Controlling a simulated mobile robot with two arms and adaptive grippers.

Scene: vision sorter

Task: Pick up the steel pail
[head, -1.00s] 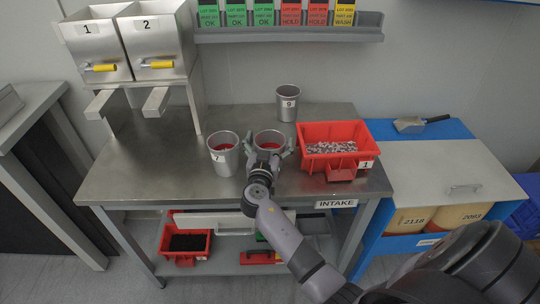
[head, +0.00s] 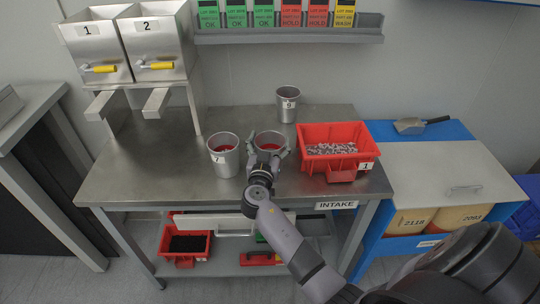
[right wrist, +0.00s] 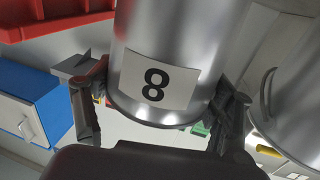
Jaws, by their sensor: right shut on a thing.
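The steel pail marked 8 (head: 269,137) is at the front middle of the steel table, with something red inside. My right gripper (head: 269,156) reaches it from the front, a finger on either side. In the right wrist view the pail's label and wall (right wrist: 155,80) fill the middle, between the fingers of the gripper (right wrist: 163,100), which is shut on it. I cannot tell whether its base touches the table. A similar steel pail marked 7 (head: 224,160) stands close on its left, and another marked 9 (head: 287,104) stands behind. My left gripper is out of view.
A red bin (head: 342,131) marked 1, with grey pieces, stands close to the right. Two steel hoppers (head: 128,48) with chutes stand at the back left. A card rack (head: 290,34) hangs on the wall. The table's left part (head: 145,180) is clear.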

